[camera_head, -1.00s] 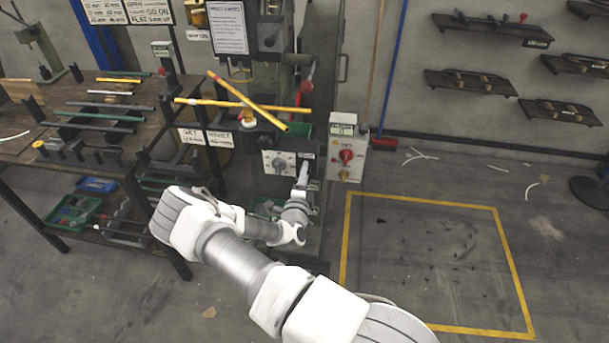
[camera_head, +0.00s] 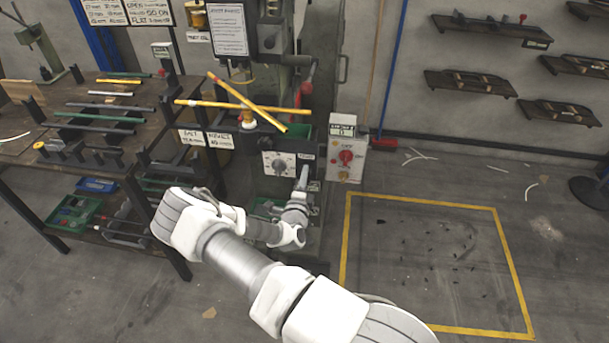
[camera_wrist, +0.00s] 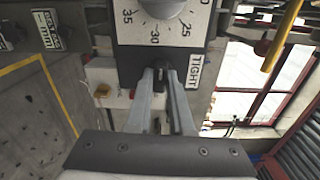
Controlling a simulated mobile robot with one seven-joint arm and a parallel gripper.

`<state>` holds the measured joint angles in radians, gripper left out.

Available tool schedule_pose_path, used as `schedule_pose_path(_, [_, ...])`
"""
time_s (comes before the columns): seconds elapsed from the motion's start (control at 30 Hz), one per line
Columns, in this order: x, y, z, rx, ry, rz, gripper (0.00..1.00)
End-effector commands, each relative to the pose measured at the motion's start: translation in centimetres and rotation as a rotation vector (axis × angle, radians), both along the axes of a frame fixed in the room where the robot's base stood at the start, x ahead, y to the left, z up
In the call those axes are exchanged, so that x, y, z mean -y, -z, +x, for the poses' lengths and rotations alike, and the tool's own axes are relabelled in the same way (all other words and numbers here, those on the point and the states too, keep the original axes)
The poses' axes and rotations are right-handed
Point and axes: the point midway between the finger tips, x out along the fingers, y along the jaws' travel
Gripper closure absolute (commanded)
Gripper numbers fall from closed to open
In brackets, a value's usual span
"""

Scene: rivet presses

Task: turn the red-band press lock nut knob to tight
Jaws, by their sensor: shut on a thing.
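The press (camera_head: 268,70) stands at the back centre in the head view, with a white dial plate (camera_head: 279,163) low on its front. My gripper (camera_head: 304,170) reaches up just right of this plate. In the wrist view the plate and its round dial (camera_wrist: 163,5) are at the top. My gripper (camera_wrist: 162,80) is shut on a small dark lock nut knob (camera_wrist: 161,72) below the dial. The fingers hide most of the knob, so its turn angle cannot be read. A TIGHT label (camera_wrist: 195,71) is just right of the fingers. No red band is clearly visible.
A white control box (camera_head: 347,158) with a red knob stands right of my gripper. Yellow bars (camera_head: 245,103) cross above the dial. A workbench (camera_head: 60,150) with rods is at left. The yellow-marked floor (camera_head: 430,255) at right is mostly clear.

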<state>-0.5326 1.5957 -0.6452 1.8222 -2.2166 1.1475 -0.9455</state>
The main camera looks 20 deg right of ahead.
Motion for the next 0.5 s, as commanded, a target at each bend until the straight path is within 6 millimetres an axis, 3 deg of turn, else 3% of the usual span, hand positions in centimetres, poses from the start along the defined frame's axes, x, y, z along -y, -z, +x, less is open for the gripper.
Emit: schedule_pose_path(0.5, [-0.04, -0.20, -0.04, 0.231, 0.000, 0.345, 1.00])
